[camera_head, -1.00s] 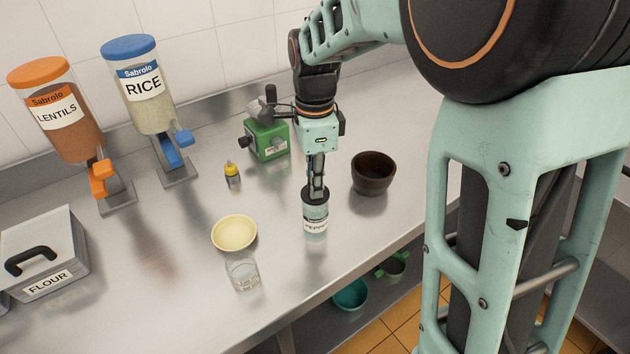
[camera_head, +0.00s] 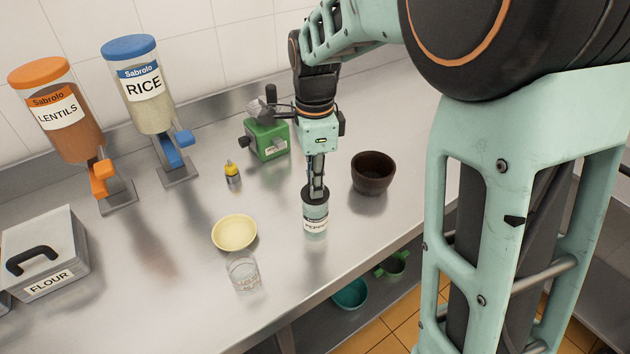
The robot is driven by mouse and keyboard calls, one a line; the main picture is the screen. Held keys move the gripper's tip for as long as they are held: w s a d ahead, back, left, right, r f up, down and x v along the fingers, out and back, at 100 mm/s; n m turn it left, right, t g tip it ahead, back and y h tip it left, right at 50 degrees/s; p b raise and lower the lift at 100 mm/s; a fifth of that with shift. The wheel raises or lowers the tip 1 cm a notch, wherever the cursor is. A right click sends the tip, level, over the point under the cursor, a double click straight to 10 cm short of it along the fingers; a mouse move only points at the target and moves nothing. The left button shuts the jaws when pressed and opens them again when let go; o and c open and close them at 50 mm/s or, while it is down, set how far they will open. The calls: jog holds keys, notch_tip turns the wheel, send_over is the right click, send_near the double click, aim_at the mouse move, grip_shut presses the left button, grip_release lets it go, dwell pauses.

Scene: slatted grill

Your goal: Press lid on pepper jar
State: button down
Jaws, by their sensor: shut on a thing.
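The pepper jar (camera_head: 316,222), clear with a white label, stands on the steel counter near its front edge. Its black lid (camera_head: 310,198) is at the top of the jar, in line with it. No gap shows between lid and jar, but I cannot tell how firmly it is seated. My gripper (camera_head: 317,188) points straight down from above and is shut on the lid. The fingertips are small and partly merge with the dark lid.
A dark brown bowl (camera_head: 373,173) stands right of the jar. A cream bowl (camera_head: 234,232) and a glass (camera_head: 243,271) stand to its left. Behind are a small yellow-capped bottle (camera_head: 232,174) and a green device (camera_head: 268,139). Dispensers and a flour box (camera_head: 45,252) are farther left.

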jog(key=shift+f+b, duration=0.65)
jog(key=shift+f, duration=0.3)
jog(key=c, duration=1.9)
grip_release()
notch_tip(320, 180, up, 12)
